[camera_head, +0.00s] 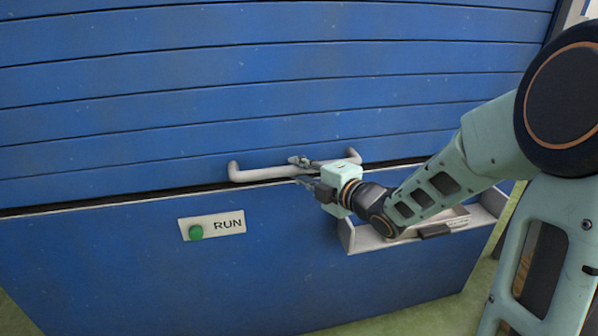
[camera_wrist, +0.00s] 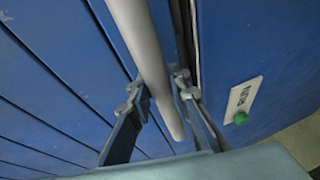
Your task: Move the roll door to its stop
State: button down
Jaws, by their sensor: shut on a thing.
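The blue slatted roll door (camera_head: 200,95) fills the upper part of the head view. Its bottom edge lies just above the lower blue panel, with a narrow dark gap between them. A pale grey bar handle (camera_head: 262,173) runs along the door's bottom slat. My gripper (camera_head: 302,170) is at the handle's right half, with its fingers around the bar. In the wrist view, the handle (camera_wrist: 143,45) passes between the two fingers (camera_wrist: 158,90), one on each side. The handle's part behind my gripper is partly hidden in the head view.
The lower panel (camera_head: 290,265) carries a RUN plate (camera_head: 228,222) with a green button (camera_head: 195,232). A grey tray (camera_head: 462,220) juts from the panel at the right, below my arm. Green floor (camera_head: 415,322) shows at the bottom.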

notch_tip(320, 180, up, 43)
jog(key=p, duration=2.8)
send_over(300, 128)
jog(key=s, duration=0.6)
jog(key=shift+w, duration=0.25)
jog(key=shift+f, duration=0.1)
jog(key=c, duration=1.8)
grip_release()
jog(key=shift+o, duration=0.2)
jog(key=shift+f, duration=0.1)
notch_tip(300, 128, down, 32)
jog(key=b, duration=2.2)
jog(key=shift+s, duration=0.1)
jog(key=shift+d, duration=0.15)
jog(key=p+v, duration=0.3)
jog(key=v, duration=0.9)
